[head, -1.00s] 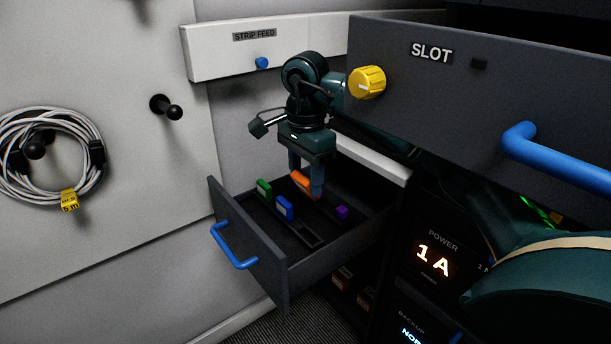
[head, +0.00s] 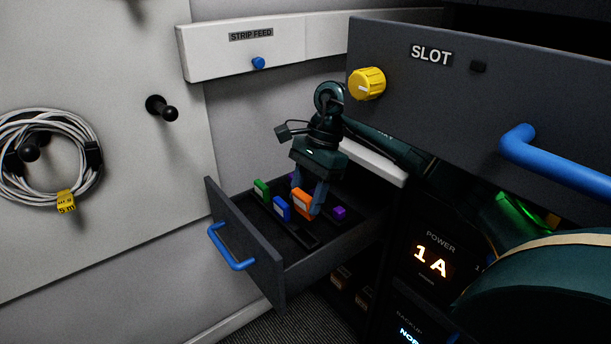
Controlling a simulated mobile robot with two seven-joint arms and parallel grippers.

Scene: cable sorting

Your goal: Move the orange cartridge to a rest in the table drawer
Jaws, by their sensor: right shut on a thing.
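The orange cartridge (head: 302,204) is between the fingers of my right gripper (head: 307,200), which is shut on it. It is low inside the open table drawer (head: 247,235), between the blue cartridge and a purple piece. I cannot tell whether it touches the drawer floor or a rest. A green cartridge (head: 261,189) and a blue cartridge (head: 282,209) stand in the drawer to its left. A purple piece (head: 339,212) is to its right. Another purple bit (head: 292,177) shows behind the gripper. My left gripper is not in view.
The drawer has a blue handle (head: 231,249) at its front. A dark panel marked SLOT (head: 520,90), with a yellow knob (head: 367,84) and blue handle (head: 555,158), juts out at upper right. A coiled cable (head: 45,150) hangs on the left wall.

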